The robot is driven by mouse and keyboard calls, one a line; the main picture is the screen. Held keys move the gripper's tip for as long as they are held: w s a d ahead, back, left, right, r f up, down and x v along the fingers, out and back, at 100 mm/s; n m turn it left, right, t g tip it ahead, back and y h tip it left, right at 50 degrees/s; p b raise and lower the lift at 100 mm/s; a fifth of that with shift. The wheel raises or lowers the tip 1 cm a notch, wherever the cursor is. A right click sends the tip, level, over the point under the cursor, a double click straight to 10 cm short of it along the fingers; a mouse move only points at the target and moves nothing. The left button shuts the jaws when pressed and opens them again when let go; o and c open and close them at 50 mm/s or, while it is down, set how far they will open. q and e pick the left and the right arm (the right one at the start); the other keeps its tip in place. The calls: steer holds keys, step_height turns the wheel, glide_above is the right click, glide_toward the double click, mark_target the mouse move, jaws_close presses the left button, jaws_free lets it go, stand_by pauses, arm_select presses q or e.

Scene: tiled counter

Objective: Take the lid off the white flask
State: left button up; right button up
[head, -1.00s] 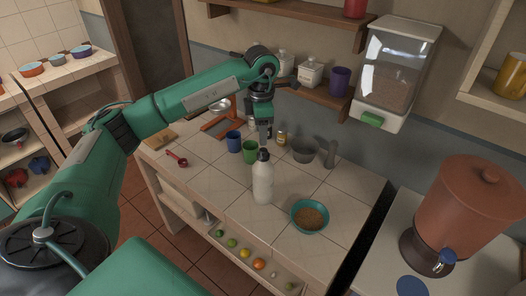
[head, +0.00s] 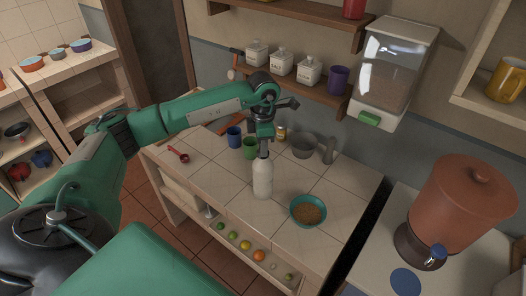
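The white flask (head: 262,180) stands upright on the tiled counter (head: 220,190), near its middle. My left gripper (head: 264,150) points down directly over the flask's top, with its fingertips at the level of the lid. The grey lid is mostly hidden by the fingers, and I cannot tell whether they touch it or are closed on it. My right gripper is not in view.
A green cup (head: 249,148) and a blue cup (head: 234,137) stand just behind and left of the flask. A teal bowl of grain (head: 308,210) is to its right. A grey mortar (head: 304,146) stands behind. A red scoop (head: 180,155) lies at left.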

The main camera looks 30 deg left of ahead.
arm_select(q)
steer(key=c, duration=0.4)
steer(key=shift+r, duration=0.1)
steer(key=shift+c, duration=0.2)
